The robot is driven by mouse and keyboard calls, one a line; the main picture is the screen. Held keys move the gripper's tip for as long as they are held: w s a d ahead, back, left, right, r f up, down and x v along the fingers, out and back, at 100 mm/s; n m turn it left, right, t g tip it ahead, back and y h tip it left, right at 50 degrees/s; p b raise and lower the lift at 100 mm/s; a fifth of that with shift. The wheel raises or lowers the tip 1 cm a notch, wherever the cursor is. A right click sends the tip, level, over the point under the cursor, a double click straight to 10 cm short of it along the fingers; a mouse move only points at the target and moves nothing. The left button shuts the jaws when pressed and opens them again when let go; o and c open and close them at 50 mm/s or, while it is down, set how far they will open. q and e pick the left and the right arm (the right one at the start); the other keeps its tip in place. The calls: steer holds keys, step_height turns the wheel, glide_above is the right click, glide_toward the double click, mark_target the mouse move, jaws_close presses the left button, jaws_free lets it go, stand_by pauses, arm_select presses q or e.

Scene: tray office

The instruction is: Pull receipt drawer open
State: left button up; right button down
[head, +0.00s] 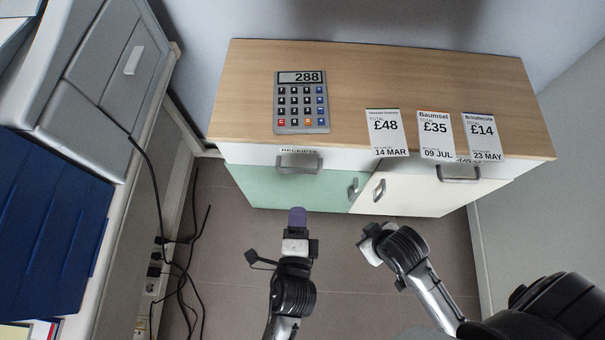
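The receipt drawer (247,154) is the white left-hand front under the wooden top of the cabinet, with a label reading RECEIPTS. Its grey handle (299,163) is in full view, and the drawer looks closed. My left gripper (297,217), with purple at its tip, is in front of the cabinet, below the handle in the picture and apart from it. I cannot tell whether its fingers are apart. My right gripper (368,245) is further right, in front of the cabinet and away from the handles. Its finger opening cannot be made out.
A calculator (301,102) showing 288 and three receipts (386,133) lie on the cabinet top (450,80). A second drawer handle (459,173) is at right. Green (290,190) and cream (425,197) doors are below. Cables (190,270) lie on the floor at left.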

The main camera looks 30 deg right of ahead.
mark_target(303, 171)
arm_select(q)
steer(key=b+x, duration=0.7)
steer(key=x, duration=0.7)
steer(key=shift+s+f, duration=0.1)
steer(key=shift+f, duration=0.1)
jaws_close()
